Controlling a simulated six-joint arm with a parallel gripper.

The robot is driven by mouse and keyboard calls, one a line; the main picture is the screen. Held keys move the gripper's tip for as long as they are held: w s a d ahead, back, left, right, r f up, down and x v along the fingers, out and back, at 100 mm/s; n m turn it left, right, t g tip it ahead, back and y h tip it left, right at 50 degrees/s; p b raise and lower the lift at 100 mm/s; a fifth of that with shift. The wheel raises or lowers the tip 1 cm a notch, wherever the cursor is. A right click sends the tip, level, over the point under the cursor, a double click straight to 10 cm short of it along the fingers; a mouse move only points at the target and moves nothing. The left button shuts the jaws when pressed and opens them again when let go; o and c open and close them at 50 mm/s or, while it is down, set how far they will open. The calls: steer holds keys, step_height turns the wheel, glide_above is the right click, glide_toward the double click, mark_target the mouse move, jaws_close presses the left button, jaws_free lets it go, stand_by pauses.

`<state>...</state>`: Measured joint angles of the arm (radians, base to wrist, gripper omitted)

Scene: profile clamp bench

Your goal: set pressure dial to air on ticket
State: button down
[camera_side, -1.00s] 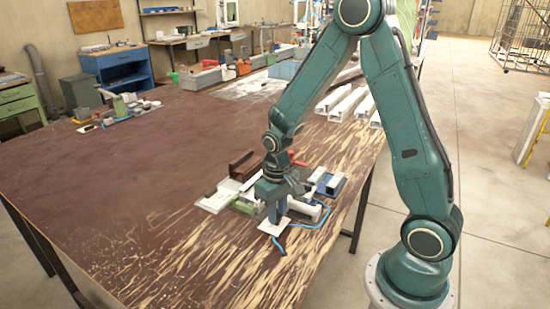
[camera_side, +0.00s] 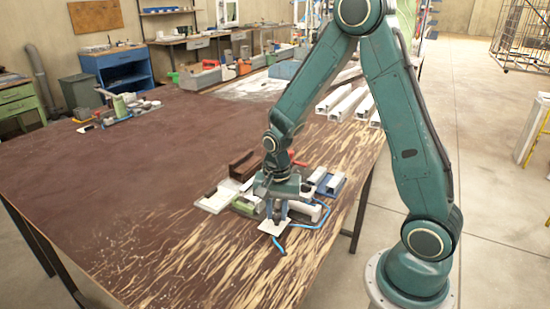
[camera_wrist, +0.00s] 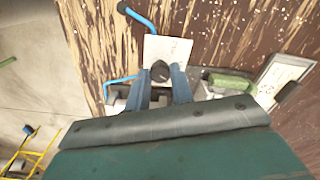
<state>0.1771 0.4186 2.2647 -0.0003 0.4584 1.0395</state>
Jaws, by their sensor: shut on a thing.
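The pressure dial (camera_wrist: 160,71) is a dark round knob over a white plate (camera_wrist: 167,50); the plate also shows in the side view (camera_side: 273,227). My gripper (camera_wrist: 162,78) points down, with its two blue fingers shut on the dial. In the side view my gripper (camera_side: 278,214) hides the dial. A white sheet on a board (camera_wrist: 282,74), perhaps the ticket, lies to the right in the wrist view; it also shows left of the fixture in the side view (camera_side: 214,200). Its writing is too small to read, as are any marks on the plate.
A green cylinder (camera_wrist: 230,84) lies right of the fingers. A blue hose (camera_side: 318,224) curves around the fixture's right side. A brown channel (camera_side: 246,164) and blue-and-white blocks (camera_side: 331,184) stand close behind.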

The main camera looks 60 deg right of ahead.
mark_target(277, 216)
steer(key=m, duration=0.7)
stand_by(0.5)
steer(key=c, duration=1.2)
jaws_free()
steer(key=shift+r, duration=0.2)
step_height(277, 216, up, 13)
steer(key=shift+r, duration=0.2)
